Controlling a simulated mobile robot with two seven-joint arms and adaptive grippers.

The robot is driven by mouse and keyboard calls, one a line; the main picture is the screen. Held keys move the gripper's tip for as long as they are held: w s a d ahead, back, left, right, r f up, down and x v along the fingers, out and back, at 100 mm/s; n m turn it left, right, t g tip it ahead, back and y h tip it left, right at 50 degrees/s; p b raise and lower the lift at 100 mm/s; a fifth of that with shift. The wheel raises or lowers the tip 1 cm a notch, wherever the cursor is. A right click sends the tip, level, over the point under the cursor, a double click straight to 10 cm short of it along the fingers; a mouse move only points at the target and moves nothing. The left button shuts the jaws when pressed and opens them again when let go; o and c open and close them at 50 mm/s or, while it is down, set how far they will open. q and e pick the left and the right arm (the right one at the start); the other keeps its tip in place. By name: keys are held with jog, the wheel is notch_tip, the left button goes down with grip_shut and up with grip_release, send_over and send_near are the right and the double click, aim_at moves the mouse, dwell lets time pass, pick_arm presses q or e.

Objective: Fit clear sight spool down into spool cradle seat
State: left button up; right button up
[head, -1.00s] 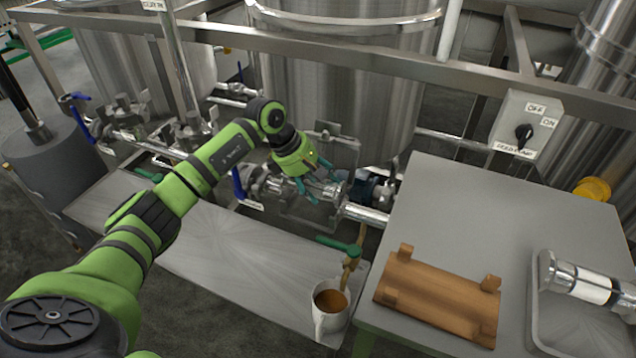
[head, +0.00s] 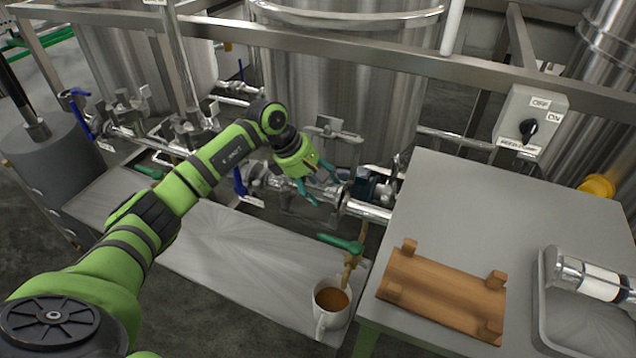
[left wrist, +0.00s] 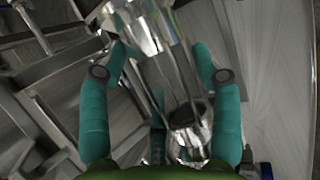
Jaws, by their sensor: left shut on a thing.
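My left gripper (head: 313,186) is in the pipe line in front of the middle tank, its fingers pointing right and down. The gripper is shut on this spool. In the head view the fingers partly cover the spool, and I cannot tell whether it touches the pipe ends. The wooden cradle (head: 445,297) lies on the grey table with corner blocks and an empty middle. My right gripper is not in view.
A tray (head: 545,325) at the right holds a metal-ended spool with a white middle (head: 600,283). A cup of brown liquid (head: 331,305) stands below a green-handled tap (head: 340,244). A rail (head: 380,57) crosses above the pipe line. The table's rear surface (head: 510,205) is clear.

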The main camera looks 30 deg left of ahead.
aim_at(309, 179)
pick_arm(q)
jog(key=shift+f+b, duration=0.4)
jog(key=shift+f, duration=0.15)
jog(key=shift+f+b, duration=0.6)
jog(key=shift+f, duration=0.1)
jog(key=o, duration=1.6)
jog(key=shift+o, duration=0.2)
jog(key=shift+f, duration=0.1)
jog(key=v, duration=0.7)
jog(key=shift+a+r, duration=0.1)
jog(key=shift+r, duration=0.3)
jog(key=shift+s+r, duration=0.1)
jog(key=shift+r, duration=0.05)
